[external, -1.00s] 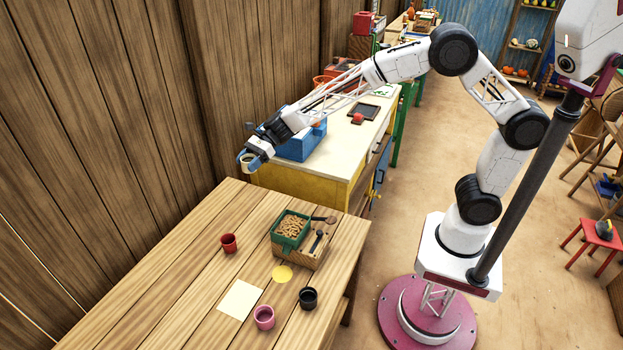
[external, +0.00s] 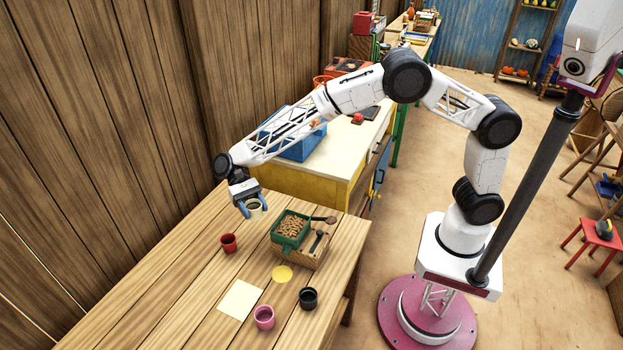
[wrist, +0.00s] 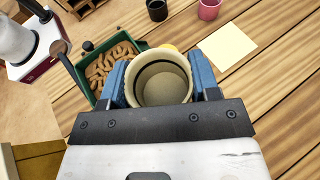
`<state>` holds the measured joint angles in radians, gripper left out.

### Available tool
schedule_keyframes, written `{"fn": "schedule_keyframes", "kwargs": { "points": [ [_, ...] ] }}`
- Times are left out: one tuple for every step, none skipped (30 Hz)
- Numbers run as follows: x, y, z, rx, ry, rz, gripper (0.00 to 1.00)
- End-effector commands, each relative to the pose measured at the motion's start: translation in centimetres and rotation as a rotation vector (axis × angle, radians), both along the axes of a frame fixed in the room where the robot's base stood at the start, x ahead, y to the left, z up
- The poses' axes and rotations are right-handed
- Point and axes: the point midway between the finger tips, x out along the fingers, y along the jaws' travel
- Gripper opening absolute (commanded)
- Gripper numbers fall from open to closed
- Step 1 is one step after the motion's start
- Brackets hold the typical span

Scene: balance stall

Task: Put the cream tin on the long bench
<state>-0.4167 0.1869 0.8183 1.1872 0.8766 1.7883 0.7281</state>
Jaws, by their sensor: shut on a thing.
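My gripper (external: 252,208) is shut on the cream tin (external: 255,205), with a blue finger on either side of it. It holds the tin above the far part of the long wooden bench (external: 170,295), left of the green tray. In the wrist view the cream tin (wrist: 163,82) sits upright between the fingers (wrist: 160,85), its open top towards the camera. Its inside looks empty. From these views I cannot tell how high it is above the bench.
On the bench are a red cup (external: 228,243), a green tray of brown pieces (external: 291,228) on a wooden box, a yellow disc (external: 282,273), a cream sheet (external: 240,299), a pink cup (external: 264,317) and a black cup (external: 308,298). The front left bench is clear.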

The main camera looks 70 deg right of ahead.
Motion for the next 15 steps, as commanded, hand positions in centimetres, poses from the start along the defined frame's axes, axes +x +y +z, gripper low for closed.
{"fn": "schedule_keyframes", "kwargs": {
  "points": [
    [-0.5, 0.6, -0.4, -0.002, 0.002, 0.064, 0.33],
    [-0.8, 0.8, -0.5, -0.001, 0.003, 0.101, 0.33],
    [-1.2, 1.1, -0.7, -0.001, 0.002, 0.15, 0.33],
    [-1.4, 1.3, -0.9, -0.002, 0.002, 0.187, 0.33],
    [-1.6, 1.5, -0.9, -0.001, 0.001, 0.218, 0.33],
    [-1.9, 1.6, -1.0, -0.001, 0.001, 0.259, 0.33],
    [-2.1, 1.8, -1.2, -0.002, 0.0, 0.287, 0.33],
    [-2.4, 1.9, -1.3, -0.001, 0.002, 0.315, 0.33],
    [-2.6, 2.1, -1.4, -0.002, 0.002, 0.349, 0.33],
    [-2.8, 2.2, -1.5, -0.002, 0.001, 0.374, 0.33],
    [-2.9, 2.3, -1.6, -0.001, 0.003, 0.397, 0.33],
    [-3.2, 2.4, -1.7, -0.002, 0.0, 0.428, 0.33],
    [-3.3, 2.5, -1.8, -0.002, 0.001, 0.452, 0.33],
    [-3.4, 2.5, -1.8, -0.002, 0.001, 0.465, 0.33],
    [-3.4, 2.6, -1.8, -0.001, 0.001, 0.476, 0.33]
  ]
}}
